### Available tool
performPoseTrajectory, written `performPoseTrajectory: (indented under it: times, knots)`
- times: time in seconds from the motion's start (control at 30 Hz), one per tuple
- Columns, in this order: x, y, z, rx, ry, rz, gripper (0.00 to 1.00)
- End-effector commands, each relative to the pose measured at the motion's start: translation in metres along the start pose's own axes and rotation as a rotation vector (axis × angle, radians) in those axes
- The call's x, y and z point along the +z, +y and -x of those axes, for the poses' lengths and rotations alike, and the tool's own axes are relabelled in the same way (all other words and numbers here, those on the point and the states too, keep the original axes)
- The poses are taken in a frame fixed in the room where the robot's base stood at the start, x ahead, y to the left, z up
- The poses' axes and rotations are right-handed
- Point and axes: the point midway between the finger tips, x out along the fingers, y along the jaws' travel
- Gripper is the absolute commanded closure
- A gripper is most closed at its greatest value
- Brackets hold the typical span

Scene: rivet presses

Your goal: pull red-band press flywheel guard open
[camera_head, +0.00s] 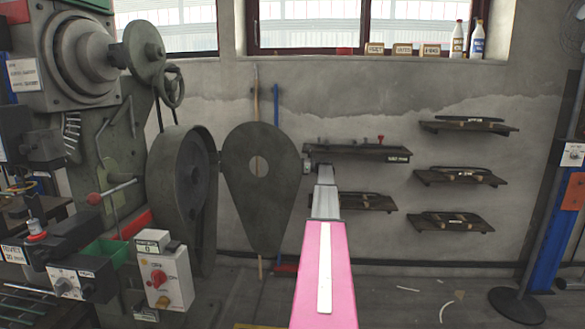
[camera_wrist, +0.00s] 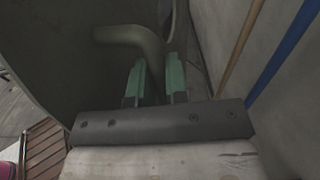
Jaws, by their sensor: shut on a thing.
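The press (camera_head: 95,110) with a red band (camera_head: 132,226) stands at the left in the head view. Its dark, teardrop-shaped flywheel guard (camera_head: 262,205) stands out to the right of the round flywheel housing (camera_head: 170,190), with the housing's inside showing. In the wrist view the guard (camera_wrist: 60,55) fills the left side. Its bent olive handle (camera_wrist: 128,36) runs down between the green fingers of my gripper (camera_wrist: 156,78). My gripper is shut on this handle. In the head view my gripper is small, at the guard's right edge, and its fingers are hard to make out.
A control box with a red knob (camera_head: 165,280) stands low in front of the press. Wall shelves (camera_head: 458,177) hang to the right. A blue pole (camera_wrist: 290,52) and a wooden pole (camera_wrist: 241,48) lean behind the guard. The floor at right is mostly clear, with a few scraps.

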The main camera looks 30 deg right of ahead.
Motion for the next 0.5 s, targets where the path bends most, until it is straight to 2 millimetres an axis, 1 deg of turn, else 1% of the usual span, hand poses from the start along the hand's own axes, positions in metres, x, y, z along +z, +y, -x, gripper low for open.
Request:
performPoseTrajectory:
  times: [0.07, 0.1, 0.13, 0.17, 0.5]
  knots:
    - [-0.0003, 0.0001, 0.0002, 0.000, 0.001, -0.003, 1.00]
    - [-0.0003, 0.0002, 0.0002, 0.000, 0.001, -0.003, 0.76]
    - [-0.0002, 0.0002, 0.0002, 0.000, 0.001, -0.003, 0.66]
    - [-0.0002, 0.0002, 0.0002, 0.000, 0.001, -0.003, 0.61]
    - [-0.0001, 0.0002, 0.0019, 0.000, 0.000, -0.001, 0.61]
